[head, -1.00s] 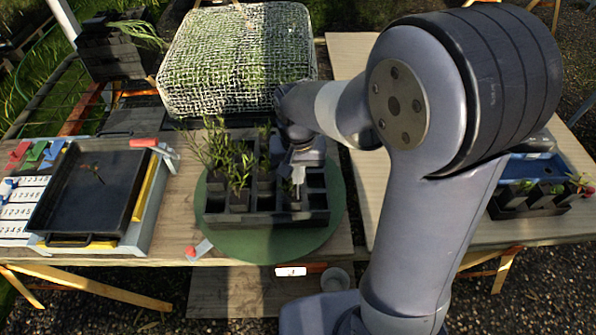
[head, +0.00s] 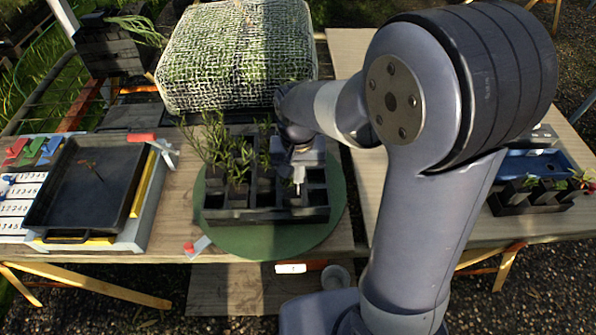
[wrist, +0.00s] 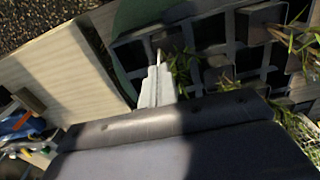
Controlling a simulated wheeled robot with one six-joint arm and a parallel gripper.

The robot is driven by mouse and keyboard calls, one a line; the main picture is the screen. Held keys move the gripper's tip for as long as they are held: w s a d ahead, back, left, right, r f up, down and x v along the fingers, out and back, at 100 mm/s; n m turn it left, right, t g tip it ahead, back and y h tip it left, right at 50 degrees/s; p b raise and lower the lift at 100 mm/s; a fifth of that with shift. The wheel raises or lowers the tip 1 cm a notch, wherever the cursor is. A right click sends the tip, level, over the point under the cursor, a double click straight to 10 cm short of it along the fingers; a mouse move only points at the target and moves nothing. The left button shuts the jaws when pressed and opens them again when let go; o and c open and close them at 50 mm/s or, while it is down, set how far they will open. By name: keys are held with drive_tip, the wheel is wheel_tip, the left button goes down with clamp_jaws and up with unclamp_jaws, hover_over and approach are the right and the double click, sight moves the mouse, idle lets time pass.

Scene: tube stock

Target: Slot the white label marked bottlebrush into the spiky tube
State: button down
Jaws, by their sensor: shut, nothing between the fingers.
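My gripper (head: 299,184) is over the right part of a black tube rack (head: 265,217), with its pale fingers together and empty. In the wrist view the shut fingers (wrist: 158,72) point at the rack's cells (wrist: 210,32). Leafy plants (head: 238,168) stand in the rack's left and middle cells. Thin green leaves (wrist: 182,70) show close beside the fingers. I cannot tell which tube is the spiky one. A white label (head: 290,268) lies low at the table's front edge, its writing too small to read. A white piece with a red end (head: 197,246) lies left of it.
The rack stands on a round green mat (head: 250,244). A dark tray (head: 85,190) is at left, a netted block (head: 240,55) behind. A second table at right bears a blue tray (head: 535,170) and a small planted rack (head: 530,198).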

drive_tip(key=c, duration=2.1)
unclamp_jaws()
drive_tip(key=o, duration=0.5)
drive_tip(key=shift+c, duration=0.2)
wheel_tip(320, 180, up, 11)
drive_tip(key=shift+f, duration=0.1)
drive_tip(key=shift+f, duration=0.1)
wheel_tip(320, 180, down, 10)
drive_tip(key=shift+f, duration=0.1)
drive_tip(key=shift+f, duration=0.15)
